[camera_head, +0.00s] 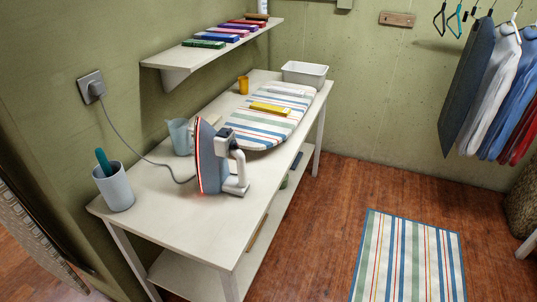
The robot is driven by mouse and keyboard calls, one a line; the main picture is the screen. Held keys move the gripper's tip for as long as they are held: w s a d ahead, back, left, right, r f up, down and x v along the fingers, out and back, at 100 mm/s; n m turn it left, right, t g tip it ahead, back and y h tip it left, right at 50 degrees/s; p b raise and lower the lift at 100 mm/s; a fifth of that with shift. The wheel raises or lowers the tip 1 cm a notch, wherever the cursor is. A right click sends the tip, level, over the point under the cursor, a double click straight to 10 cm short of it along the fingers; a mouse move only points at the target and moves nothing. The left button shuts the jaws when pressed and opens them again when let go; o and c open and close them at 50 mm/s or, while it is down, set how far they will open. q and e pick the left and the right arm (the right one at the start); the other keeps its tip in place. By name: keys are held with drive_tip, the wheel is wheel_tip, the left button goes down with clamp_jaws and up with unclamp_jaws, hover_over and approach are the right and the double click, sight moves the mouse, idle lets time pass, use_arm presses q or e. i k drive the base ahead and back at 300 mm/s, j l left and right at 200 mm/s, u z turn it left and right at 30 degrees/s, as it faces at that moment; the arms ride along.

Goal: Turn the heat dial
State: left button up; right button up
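A blue-grey iron (212,160) stands upright on its heel on a white table (160,215). Its soleplate faces left and has a reddish edge, with a red glow low down by the base. Its grey cord runs left to a plug in the wall outlet (91,87). The heat dial cannot be told apart at this size; the dark and white handle parts (238,165) face right. Neither of my grippers shows in the head view.
A striped ironing board (258,135) with a yellow item (269,108) lies behind the iron. A cup (114,186) and a blue jug (180,136) stand nearby. A shelf (215,49) hangs above. Clothes (500,90) hang at right. Floor is open around the striped rug (408,258).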

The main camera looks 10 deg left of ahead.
sight(233, 144)
drive_tip(key=l+u, duration=0.3)
drive_tip(key=l, duration=1.75)
drive_tip(key=i+l, duration=0.05)
